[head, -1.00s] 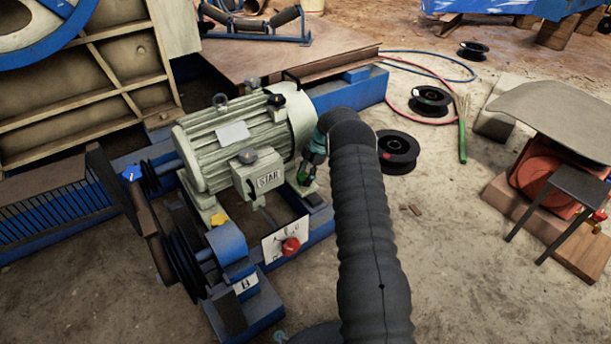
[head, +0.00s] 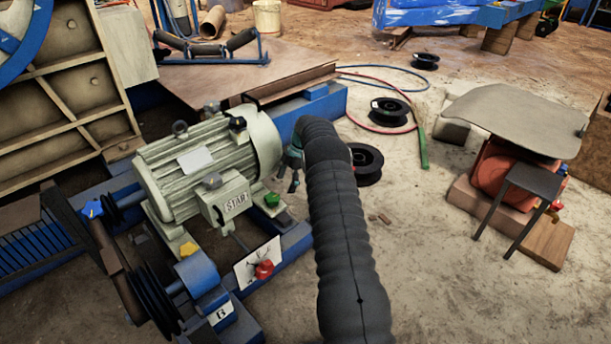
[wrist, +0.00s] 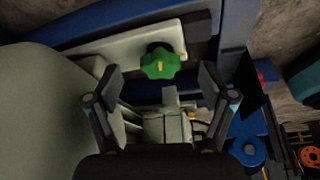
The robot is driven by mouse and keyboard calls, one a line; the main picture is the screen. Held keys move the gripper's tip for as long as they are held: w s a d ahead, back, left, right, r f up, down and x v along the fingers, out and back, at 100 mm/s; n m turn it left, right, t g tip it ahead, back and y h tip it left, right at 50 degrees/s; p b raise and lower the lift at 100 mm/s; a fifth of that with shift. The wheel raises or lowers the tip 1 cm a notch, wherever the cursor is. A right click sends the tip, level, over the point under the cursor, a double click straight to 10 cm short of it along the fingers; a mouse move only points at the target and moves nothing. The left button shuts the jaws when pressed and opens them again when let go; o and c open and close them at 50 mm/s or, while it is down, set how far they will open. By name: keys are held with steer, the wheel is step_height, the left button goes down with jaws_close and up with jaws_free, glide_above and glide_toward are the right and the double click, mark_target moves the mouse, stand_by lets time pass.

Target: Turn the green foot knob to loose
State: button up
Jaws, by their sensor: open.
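The green foot knob (head: 272,200) sits on the near right foot of the pale green motor (head: 205,160). In the wrist view the lobed green knob (wrist: 160,65) is on a pale foot plate, slightly above the picture's middle. My gripper (head: 292,180) is to the right of the knob in the head view, apart from it. In the wrist view my gripper (wrist: 160,80) has its two fingers spread, one to each side below the knob, with nothing between them.
A red knob (head: 264,268) is on a white panel in front of the motor. A yellow knob (head: 188,249) and a blue knob (head: 92,209) are to the left. The motor body is close beside my gripper. Cable spools (head: 368,160) lie on the floor behind my arm.

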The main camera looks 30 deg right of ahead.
steer(key=d, duration=0.8)
steer(key=shift+w+d, duration=0.15)
steer(key=shift+d, duration=0.1)
steer(key=shift+r, duration=0.1)
